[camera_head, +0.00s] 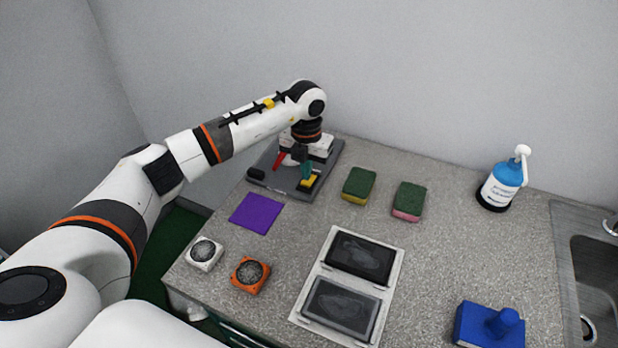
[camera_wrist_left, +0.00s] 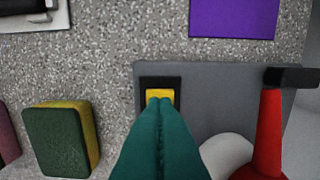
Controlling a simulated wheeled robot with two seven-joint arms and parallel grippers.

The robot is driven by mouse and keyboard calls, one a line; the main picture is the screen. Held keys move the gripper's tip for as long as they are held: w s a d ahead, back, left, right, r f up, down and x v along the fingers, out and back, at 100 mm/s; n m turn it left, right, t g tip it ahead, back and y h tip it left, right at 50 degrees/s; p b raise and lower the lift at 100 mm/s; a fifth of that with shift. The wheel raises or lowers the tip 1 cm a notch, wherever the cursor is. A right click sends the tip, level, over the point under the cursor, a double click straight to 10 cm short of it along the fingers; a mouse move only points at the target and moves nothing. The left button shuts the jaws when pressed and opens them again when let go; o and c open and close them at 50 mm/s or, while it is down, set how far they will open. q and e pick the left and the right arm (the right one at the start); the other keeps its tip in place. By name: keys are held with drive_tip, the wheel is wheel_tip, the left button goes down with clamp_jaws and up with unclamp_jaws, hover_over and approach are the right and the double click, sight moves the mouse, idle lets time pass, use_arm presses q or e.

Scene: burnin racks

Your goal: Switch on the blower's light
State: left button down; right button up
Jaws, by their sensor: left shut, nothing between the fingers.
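The blower's grey base (camera_head: 268,178) stands at the back left of the counter, with a red nozzle (camera_head: 279,159) on it; my arm hides part of it. In the left wrist view, the base (camera_wrist_left: 215,85) carries a yellow switch (camera_wrist_left: 159,94) in a black frame and the red nozzle (camera_wrist_left: 268,135) with a black tip. My left gripper (camera_head: 308,177) is over the blower, pointing down. Its green fingers (camera_wrist_left: 159,101) are shut together, empty, with tips at the switch's near edge. I cannot tell whether they touch it. No lit lamp is visible. My right gripper is not in view.
A purple cloth (camera_head: 256,213) lies in front of the blower. Two sponges (camera_head: 358,184) (camera_head: 408,200) lie to its right. A white fan (camera_head: 204,253), an orange fan (camera_head: 250,274) and a white tray (camera_head: 392,293) are nearer. A bottle (camera_head: 502,185), blue block (camera_head: 480,330) and sink (camera_head: 565,260) are right.

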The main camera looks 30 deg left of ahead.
sight(306, 182)
use_arm(q)
drive_tip(key=shift+f+b, duration=0.6)
drive_tip(key=shift+f, duration=0.3)
idle(0.9)
drive_tip(key=shift+r+p, duration=2.3)
drive_tip(key=shift+r, duration=1.25)
drive_tip(key=shift+f, duration=0.1)
